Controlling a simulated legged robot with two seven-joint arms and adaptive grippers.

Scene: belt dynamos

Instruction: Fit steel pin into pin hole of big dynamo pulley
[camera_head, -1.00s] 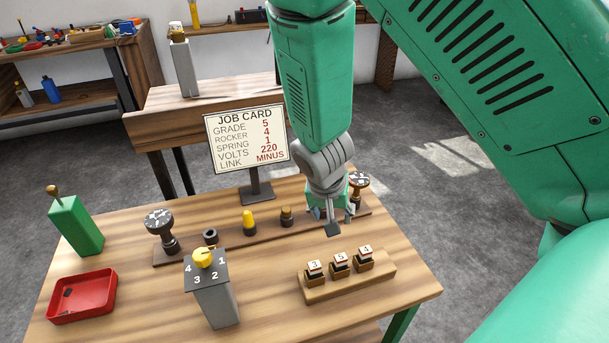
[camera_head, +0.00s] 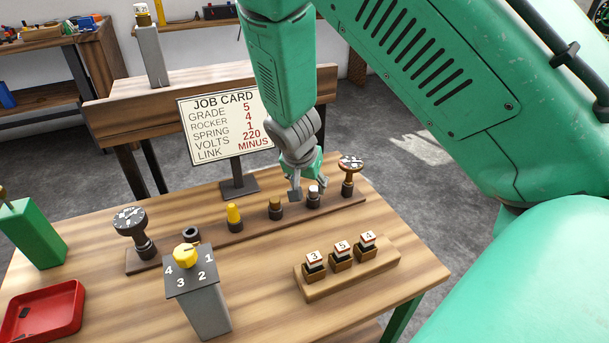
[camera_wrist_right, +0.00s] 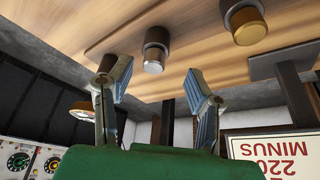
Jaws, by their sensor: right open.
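A pin with a silver top, apparently the steel pin (camera_head: 313,194), stands upright in a dark holder on the long wooden strip. It also shows in the right wrist view (camera_wrist_right: 154,60). My right gripper (camera_head: 308,189) is open and empty, pointing down at this pin. One finger shows left of the pin and the other by its right side in the head view. In the right wrist view, the pin lies beyond and between the spread fingers (camera_wrist_right: 156,80), with no contact visible. I cannot make out the big dynamo pulley or its pin hole. My left gripper is out of view.
The same strip holds a brass pin (camera_head: 275,207), a yellow pin (camera_head: 234,214), a dark ring (camera_head: 191,233) and knobs at both ends. The job card (camera_head: 226,125) stands close behind. In front are a grey selector post (camera_head: 201,303) and a wooden block rack (camera_head: 316,289).

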